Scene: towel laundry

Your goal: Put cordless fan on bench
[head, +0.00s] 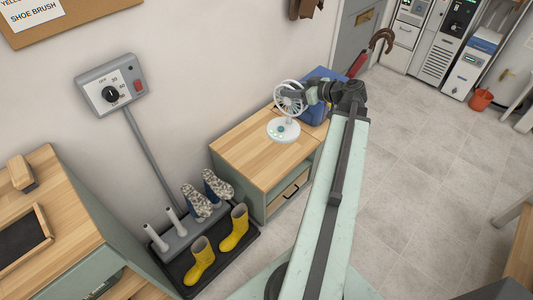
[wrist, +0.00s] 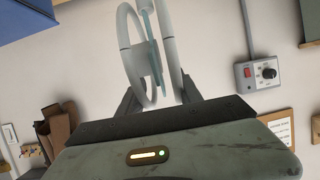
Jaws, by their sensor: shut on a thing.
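The cordless fan (head: 284,128) is white with a ring-shaped cage and a round base with small teal marks. My gripper (head: 298,97) is shut on the fan's cage. In the head view the fan appears in front of or over the wooden bench (head: 245,150); I cannot tell whether its base touches the top. In the wrist view the fan's ring (wrist: 148,60) stands between my gripper's dark fingers (wrist: 158,88), and its base is out of sight. The bench has a light wood top and a pale green body with an open shelf.
Yellow boots (head: 233,229) stand on a black tray (head: 180,267) beside a boot dryer (head: 175,222). A wall control box (head: 110,88) hangs above. The bench's near half is bare. Tiled floor is open at right.

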